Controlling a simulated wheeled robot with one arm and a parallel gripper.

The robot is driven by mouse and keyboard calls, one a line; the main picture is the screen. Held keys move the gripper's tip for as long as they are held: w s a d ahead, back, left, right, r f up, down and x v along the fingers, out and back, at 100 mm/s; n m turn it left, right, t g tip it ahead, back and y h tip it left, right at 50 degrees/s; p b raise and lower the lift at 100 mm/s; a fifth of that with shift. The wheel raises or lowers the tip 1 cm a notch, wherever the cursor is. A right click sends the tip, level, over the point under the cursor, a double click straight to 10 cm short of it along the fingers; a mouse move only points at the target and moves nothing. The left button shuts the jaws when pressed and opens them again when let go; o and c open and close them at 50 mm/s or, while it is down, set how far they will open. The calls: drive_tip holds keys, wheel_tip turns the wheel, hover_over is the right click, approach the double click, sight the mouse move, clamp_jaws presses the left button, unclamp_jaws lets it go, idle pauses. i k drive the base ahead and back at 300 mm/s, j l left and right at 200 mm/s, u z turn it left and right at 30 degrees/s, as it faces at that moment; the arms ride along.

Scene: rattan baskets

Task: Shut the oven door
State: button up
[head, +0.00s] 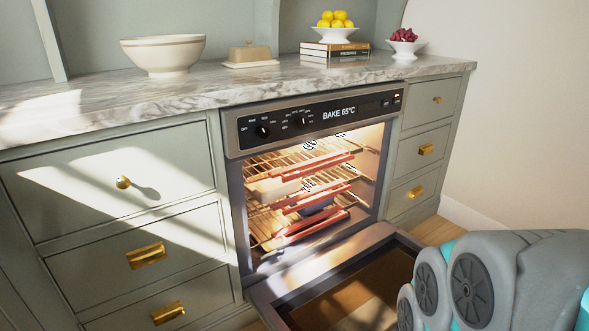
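The oven (234,140) is built into the cabinets, and its lit inside with racks (262,165) is in plain view. The oven door (372,240) is folded down and open, lying out in front of the oven with its glass panel (350,295) facing up. The near part of the door runs off the bottom edge, and its right side is hidden behind my grey and teal arm (500,270). My arm is at the lower right, over or beside the door; I cannot tell whether it touches it. My gripper is not visible.
Closed drawers (110,175) with brass knobs and pulls flank the oven on both sides. The marble counter (90,108) above holds a white bowl (163,55), a butter dish (250,55), books and fruit bowls. A little wooden floor (436,231) shows at right, beside the wall.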

sight(274, 299)
drive_tip(key=l+u, duration=0.25)
drive_tip(key=k+l+u, duration=0.2)
drive_tip(key=l, duration=0.2)
drive_tip(key=l+u, duration=0.25)
drive_tip(key=k+j, duration=0.15)
drive_tip(key=k, duration=0.25)
drive_tip(key=k+j, duration=0.1)
drive_tip(key=k, duration=0.3)
